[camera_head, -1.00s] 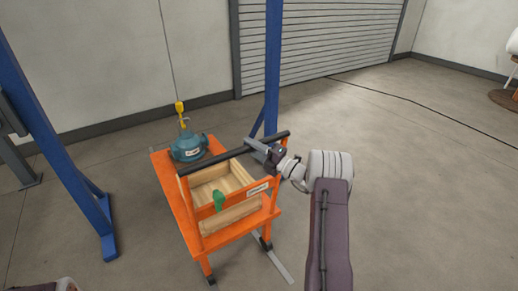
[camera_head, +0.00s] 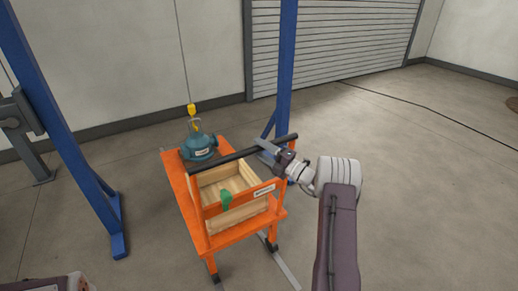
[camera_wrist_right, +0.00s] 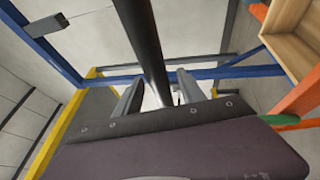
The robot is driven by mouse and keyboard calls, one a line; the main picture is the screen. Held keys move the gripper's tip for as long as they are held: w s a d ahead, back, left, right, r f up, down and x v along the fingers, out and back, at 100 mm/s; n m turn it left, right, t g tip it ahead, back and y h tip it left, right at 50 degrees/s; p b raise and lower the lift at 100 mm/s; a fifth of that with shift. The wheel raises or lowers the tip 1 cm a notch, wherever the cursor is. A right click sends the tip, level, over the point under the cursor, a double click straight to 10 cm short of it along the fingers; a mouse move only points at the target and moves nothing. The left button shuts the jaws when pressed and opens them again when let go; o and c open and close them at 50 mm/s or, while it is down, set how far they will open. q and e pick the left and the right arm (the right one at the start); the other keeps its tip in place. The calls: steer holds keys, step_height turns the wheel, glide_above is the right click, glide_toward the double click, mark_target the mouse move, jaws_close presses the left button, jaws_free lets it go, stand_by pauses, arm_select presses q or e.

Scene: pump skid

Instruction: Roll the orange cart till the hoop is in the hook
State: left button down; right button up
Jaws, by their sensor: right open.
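The orange cart (camera_head: 178,187) stands in the middle of the head view, with a black handle bar (camera_head: 228,157) across it. A teal pump (camera_head: 200,148) sits at its far end, with a thin metal hoop (camera_head: 197,127) on top. A yellow hook (camera_head: 191,109) hangs from a cable at the hoop, overlapping it in the picture; I cannot tell if it is inside. My right gripper (camera_head: 266,149) is open at the handle bar's right part. In the right wrist view the bar (camera_wrist_right: 146,55) passes between the open fingers (camera_wrist_right: 158,92). My left gripper is out of view.
A wooden box (camera_head: 235,212) with a green item (camera_head: 226,199) sits on the cart's near end. Blue gantry posts stand left (camera_head: 68,150) and right (camera_head: 287,75) of the cart. Metal rails (camera_head: 284,271) lie under it.

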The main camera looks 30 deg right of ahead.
steer(key=v, duration=0.8)
steer(key=shift+s, duration=0.2)
steer(key=shift+d+f, duration=0.1)
steer(key=shift+d, duration=0.05)
